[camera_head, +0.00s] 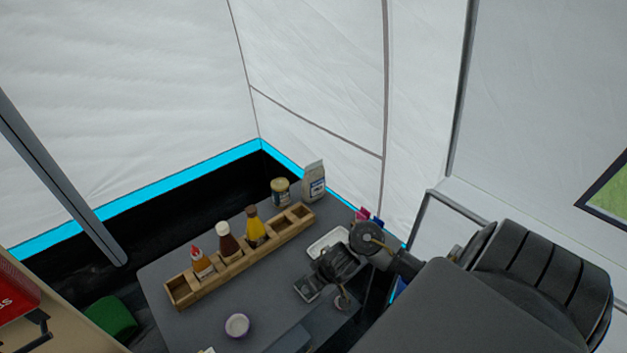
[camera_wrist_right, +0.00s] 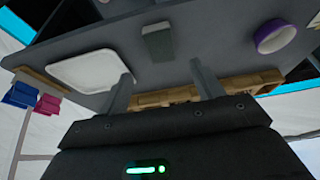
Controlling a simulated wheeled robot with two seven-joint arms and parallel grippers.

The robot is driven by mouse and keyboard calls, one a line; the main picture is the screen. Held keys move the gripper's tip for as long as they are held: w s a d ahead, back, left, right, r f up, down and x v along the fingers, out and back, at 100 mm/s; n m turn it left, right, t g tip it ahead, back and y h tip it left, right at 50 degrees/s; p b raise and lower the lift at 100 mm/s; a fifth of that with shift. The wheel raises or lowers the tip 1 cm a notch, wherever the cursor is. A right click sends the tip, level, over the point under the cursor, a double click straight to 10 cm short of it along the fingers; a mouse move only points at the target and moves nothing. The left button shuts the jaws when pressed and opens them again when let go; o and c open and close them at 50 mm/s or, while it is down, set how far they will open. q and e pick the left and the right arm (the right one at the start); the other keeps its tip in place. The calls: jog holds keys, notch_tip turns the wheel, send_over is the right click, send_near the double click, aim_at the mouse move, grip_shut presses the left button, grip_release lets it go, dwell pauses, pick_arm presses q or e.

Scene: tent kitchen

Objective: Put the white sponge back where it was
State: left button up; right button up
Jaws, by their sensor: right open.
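My right gripper (camera_head: 329,279) is over the right side of the dark table (camera_head: 190,315). In the right wrist view its two fingers (camera_wrist_right: 165,84) are spread, with nothing held between them. A small grey block with a paler edge (camera_wrist_right: 158,42) lies on the table beyond the fingertips, apart from them. It seems to be the block beside my gripper in the head view (camera_head: 308,288). No plainly white sponge shows, and I cannot tell whether this block is it. A white tray (camera_wrist_right: 88,70) lies beside the block, partly behind one finger. My left gripper is out of view.
A wooden rack (camera_head: 180,290) with several sauce bottles runs along the table. A jar (camera_head: 280,191) and a pale bag (camera_head: 314,182) stand behind it. A purple-rimmed bowl (camera_head: 237,325) sits near the front. Pink (camera_wrist_right: 22,93) and blue (camera_wrist_right: 49,104) items hang at the edge.

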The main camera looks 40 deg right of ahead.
jog(key=shift+s+r, duration=0.25)
jog(key=shift+r, duration=0.4)
jog(key=s+a+f+g+y, duration=0.1)
jog(key=s+a+f, duration=0.15)
jog(key=f, duration=0.45)
jog(key=s+a+f+g+y, duration=0.1)
jog(key=s+a+f, duration=0.15)
jog(key=f, duration=0.45)
jog(key=s+a+f+y, duration=0.1)
jog(key=s+a+f, duration=0.15)
jog(key=f, duration=0.55)
jog(key=s+f+n+h, duration=0.1)
jog(key=s+f, duration=0.4)
jog(key=s, duration=0.3)
jog(key=s+f+g+h, duration=0.1)
jog(key=s+f, duration=0.4)
jog(key=s, duration=0.3)
jog(key=s+d+f+n+h, duration=0.1)
jog(key=s+f, duration=0.4)
jog(key=s, duration=0.4)
jog(key=shift+n+g, duration=0.3)
jog(key=shift+d, duration=0.1)
